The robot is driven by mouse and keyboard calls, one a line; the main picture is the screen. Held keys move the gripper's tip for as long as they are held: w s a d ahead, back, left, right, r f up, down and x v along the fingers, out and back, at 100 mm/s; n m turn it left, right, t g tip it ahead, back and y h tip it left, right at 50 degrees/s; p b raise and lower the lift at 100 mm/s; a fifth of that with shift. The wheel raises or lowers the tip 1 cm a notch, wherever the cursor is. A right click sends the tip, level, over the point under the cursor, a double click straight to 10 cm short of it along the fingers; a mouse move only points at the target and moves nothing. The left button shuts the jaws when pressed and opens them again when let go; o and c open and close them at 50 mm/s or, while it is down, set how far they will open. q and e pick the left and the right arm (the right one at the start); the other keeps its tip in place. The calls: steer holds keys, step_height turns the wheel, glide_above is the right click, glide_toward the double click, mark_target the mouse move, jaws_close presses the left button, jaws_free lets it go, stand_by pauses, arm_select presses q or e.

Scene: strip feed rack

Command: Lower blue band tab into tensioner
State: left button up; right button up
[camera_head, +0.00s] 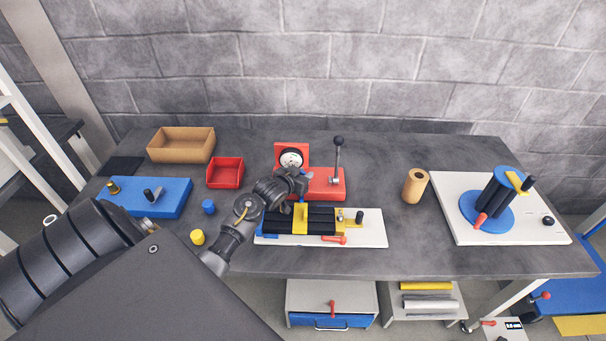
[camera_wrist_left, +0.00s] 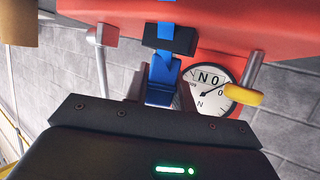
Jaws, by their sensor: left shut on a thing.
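My left gripper (camera_head: 298,188) is over the back edge of the white fixture board, just in front of the red gauge unit. It is shut on a blue band tab (camera_wrist_left: 162,78), which lies in line with the jaws in the left wrist view. A black block (camera_wrist_left: 170,38) crosses the blue strip ahead of it. The red unit (camera_head: 328,187) has a round dial (camera_head: 291,158) and a black-knobbed lever; the dial (camera_wrist_left: 218,80) also shows close by in the wrist view. Whether the tab touches the red unit is unclear. My right gripper is out of view.
The white board (camera_head: 375,232) carries black bars, a yellow clamp and a red handle. A blue block (camera_head: 172,200), red tray (camera_head: 225,172) and cardboard tray (camera_head: 181,146) stand left. A tan roll (camera_head: 415,186) and a board with a blue reel (camera_head: 487,212) stand right.

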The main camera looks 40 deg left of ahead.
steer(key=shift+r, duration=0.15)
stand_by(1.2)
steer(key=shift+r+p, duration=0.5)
steer(key=shift+p, duration=0.15)
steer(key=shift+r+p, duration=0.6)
steer(key=shift+p, duration=0.05)
stand_by(2.2)
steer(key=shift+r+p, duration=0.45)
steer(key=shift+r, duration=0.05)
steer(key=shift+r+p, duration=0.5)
steer(key=shift+p, duration=0.05)
stand_by(1.4)
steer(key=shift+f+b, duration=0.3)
stand_by(0.4)
